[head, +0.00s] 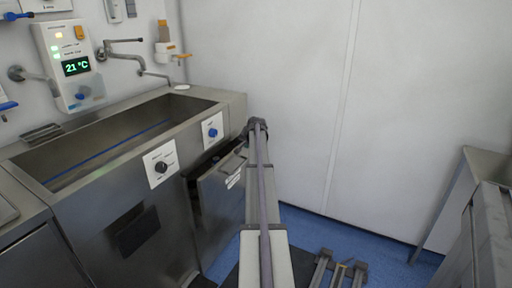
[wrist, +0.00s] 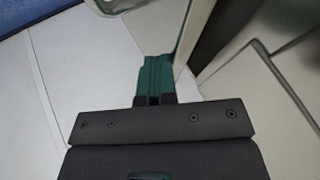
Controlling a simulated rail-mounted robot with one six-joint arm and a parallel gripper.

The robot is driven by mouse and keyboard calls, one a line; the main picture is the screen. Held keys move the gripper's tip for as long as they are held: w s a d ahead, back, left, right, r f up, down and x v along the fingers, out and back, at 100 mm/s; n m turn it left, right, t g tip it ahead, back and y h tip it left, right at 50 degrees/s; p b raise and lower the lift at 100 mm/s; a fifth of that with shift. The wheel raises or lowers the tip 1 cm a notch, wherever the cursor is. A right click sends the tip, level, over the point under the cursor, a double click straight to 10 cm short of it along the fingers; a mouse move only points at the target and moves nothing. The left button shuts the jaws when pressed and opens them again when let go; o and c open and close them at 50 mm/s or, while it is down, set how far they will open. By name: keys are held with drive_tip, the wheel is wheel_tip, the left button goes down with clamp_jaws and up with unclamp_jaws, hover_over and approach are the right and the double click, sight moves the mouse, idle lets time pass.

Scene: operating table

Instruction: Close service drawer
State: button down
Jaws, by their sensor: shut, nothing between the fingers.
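The service drawer (head: 221,195) is the grey metal front low on the right end of the steel sink unit. It stands partly open, with a dark gap along its top and left side. A bar handle and a white label are on it. My arm reaches forward past its right side in the head view, and my gripper's fingers cannot be made out there. In the wrist view my gripper (wrist: 157,66) has its green fingers shut together and empty. The fingertips are close to a pale upright edge; whether they touch it I cannot tell.
The steel sink (head: 120,135) has two control knobs on its front. A wall panel (head: 70,65) reads 21 °C. A white wall (head: 400,100) stands behind and to the right. Blue floor (head: 305,222) shows below it, and a metal unit (head: 480,235) is at the far right.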

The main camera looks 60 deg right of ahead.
drive_tip(key=shift+w+a, duration=0.1)
drive_tip(key=shift+w, duration=0.75)
